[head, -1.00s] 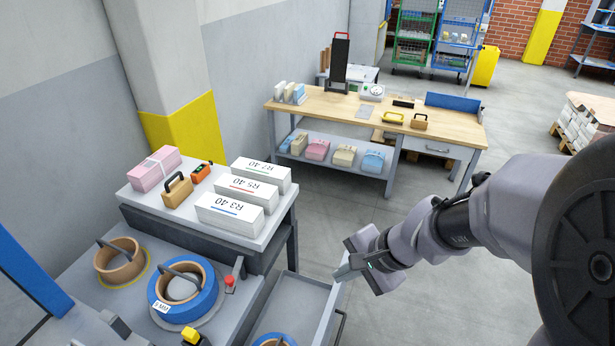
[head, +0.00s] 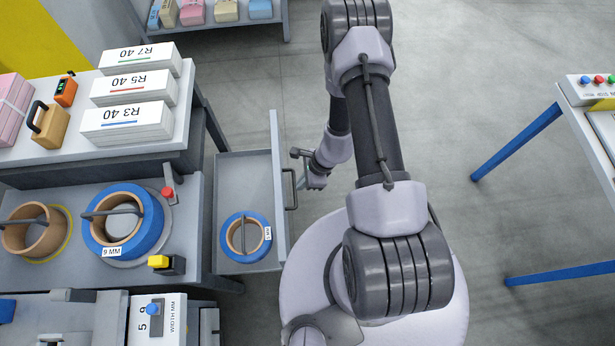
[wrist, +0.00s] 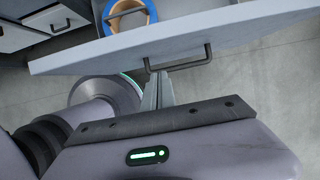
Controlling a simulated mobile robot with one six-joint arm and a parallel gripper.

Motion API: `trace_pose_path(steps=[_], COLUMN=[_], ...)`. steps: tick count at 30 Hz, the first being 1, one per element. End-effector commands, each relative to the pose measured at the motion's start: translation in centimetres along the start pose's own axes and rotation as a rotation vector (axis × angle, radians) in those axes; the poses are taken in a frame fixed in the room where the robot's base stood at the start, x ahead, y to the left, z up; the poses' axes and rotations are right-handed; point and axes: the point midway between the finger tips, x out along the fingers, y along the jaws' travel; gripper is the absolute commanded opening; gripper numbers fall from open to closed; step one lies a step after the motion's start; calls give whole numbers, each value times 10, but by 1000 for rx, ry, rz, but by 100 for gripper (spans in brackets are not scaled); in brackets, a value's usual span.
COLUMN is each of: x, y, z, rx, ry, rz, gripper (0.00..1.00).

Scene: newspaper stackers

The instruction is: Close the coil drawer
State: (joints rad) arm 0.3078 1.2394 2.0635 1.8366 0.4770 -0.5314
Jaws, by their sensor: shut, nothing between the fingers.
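The coil drawer (head: 233,167) stands pulled out to the right from under the grey machine table in the head view. A blue coil with a tan core (head: 245,237) lies in it. Its front panel (wrist: 240,32) crosses the wrist view, with the dark bar handle (wrist: 180,64) on its outer face. My gripper (head: 299,153) is just right of the drawer front, near the handle (head: 290,190). In the wrist view my shut fingers (wrist: 157,85) point at the panel by the handle's left end. I cannot tell whether they touch it.
A larger blue coil (head: 124,222) and a tan coil (head: 34,230) sit on the table left of the drawer. White labelled stacks (head: 128,120) stand on a raised shelf. A blue-legged table (head: 518,133) is at right. The floor between is clear.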

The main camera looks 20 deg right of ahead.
Motion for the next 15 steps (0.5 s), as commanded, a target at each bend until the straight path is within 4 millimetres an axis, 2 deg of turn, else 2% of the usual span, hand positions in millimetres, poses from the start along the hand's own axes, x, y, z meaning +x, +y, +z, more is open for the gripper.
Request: trace_pose_path(steps=[1, 6, 15], x=[9, 15, 17], y=[0, 0, 0], z=[5, 29, 38], rx=[-5, -4, -2], ry=[0, 0, 0], rz=[1, 1, 0], gripper=[0, 0, 0])
